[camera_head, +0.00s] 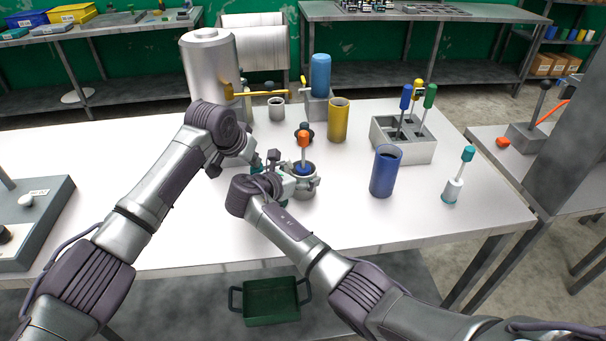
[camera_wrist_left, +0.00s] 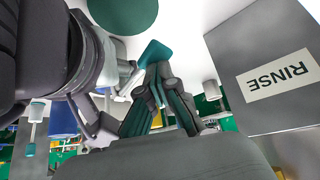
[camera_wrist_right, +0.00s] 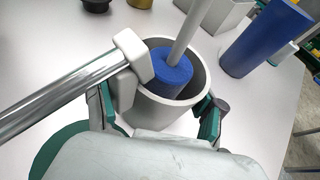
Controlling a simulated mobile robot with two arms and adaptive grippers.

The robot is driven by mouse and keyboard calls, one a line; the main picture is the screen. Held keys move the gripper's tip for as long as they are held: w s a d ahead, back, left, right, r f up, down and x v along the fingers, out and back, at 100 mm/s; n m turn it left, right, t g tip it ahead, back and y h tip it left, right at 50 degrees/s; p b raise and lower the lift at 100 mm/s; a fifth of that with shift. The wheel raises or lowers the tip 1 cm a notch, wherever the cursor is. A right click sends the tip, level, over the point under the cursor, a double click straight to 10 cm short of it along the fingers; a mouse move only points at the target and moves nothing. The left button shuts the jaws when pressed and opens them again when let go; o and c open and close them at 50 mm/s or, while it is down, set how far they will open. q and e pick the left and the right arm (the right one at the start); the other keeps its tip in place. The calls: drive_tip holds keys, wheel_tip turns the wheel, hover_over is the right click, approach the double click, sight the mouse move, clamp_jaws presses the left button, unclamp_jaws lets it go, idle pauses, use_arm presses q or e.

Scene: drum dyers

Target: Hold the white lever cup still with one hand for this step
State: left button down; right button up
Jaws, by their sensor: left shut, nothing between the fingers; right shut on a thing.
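The white lever cup (camera_head: 303,190) stands on the table; it shows larger in the right wrist view (camera_wrist_right: 185,120). A blue plunger head (camera_wrist_right: 171,72) on a rod sits inside it, and its orange handle (camera_head: 303,139) sticks up above the cup. A metal lever (camera_wrist_right: 60,88) with a white end block meets the cup's left rim. My right gripper (camera_wrist_right: 160,110) is shut on the cup, fingers on opposite sides of its wall. My left gripper (camera_head: 270,160) is shut and empty, just left of and beyond the cup; its closed fingers show in the left wrist view (camera_wrist_left: 155,75).
A yellow cylinder (camera_head: 338,121), blue cylinder (camera_head: 385,172), tool rack (camera_head: 403,150) and teal-handled tool (camera_head: 453,188) stand to the right. A metal tank (camera_head: 207,65) with a yellow spout and a small grey cup (camera_head: 276,109) stand behind. The table's left middle is mostly clear.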

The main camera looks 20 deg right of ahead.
use_arm(q)
wheel_tip(320, 180, up, 9)
drive_tip(key=shift+r, duration=0.15)
use_arm(e)
drive_tip(key=shift+f, duration=0.1)
idle(0.7)
drive_tip(key=o, duration=1.5)
